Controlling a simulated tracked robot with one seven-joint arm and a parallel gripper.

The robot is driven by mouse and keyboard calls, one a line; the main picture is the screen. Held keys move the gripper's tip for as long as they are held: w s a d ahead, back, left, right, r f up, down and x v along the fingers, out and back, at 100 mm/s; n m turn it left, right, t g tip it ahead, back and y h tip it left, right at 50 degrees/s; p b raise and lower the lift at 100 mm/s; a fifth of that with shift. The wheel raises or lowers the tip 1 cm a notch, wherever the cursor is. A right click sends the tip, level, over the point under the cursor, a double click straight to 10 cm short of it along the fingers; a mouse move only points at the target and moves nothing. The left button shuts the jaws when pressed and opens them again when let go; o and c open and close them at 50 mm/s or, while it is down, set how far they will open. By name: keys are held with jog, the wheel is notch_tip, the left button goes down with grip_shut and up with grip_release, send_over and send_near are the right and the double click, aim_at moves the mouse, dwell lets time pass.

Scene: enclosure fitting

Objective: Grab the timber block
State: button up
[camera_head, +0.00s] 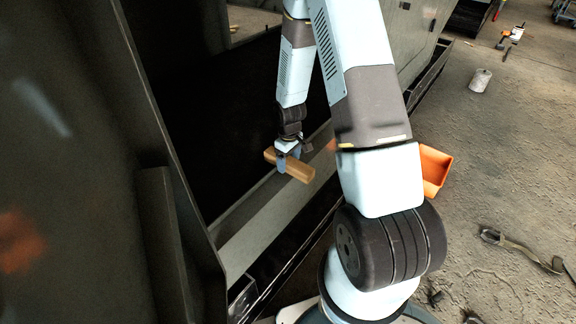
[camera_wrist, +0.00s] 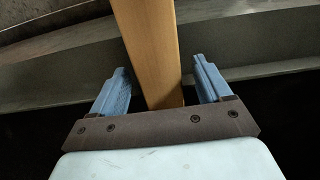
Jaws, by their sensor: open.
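The timber block (camera_head: 297,169) is a light brown wooden bar. It lies at the grey ledge of the enclosure, below my gripper (camera_head: 288,160) in the head view. In the wrist view the timber block (camera_wrist: 150,45) runs from the top edge down between the two blue fingers of my gripper (camera_wrist: 164,85). The fingers are open, with a visible gap on each side of the block, wider on the right.
The enclosure's grey ledge (camera_head: 252,237) runs diagonally under the block, with a dark interior behind. A dark panel (camera_head: 70,150) fills the left. An orange bin (camera_head: 434,168) stands on the floor at right. A white cylinder (camera_head: 480,80) and tools (camera_head: 515,246) lie on the floor.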

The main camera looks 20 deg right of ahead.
jog(key=shift+f, duration=0.55)
jog(key=shift+c, duration=0.2)
jog(key=c, duration=1.2)
jog(key=shift+o, duration=0.2)
jog(key=shift+r, duration=0.1)
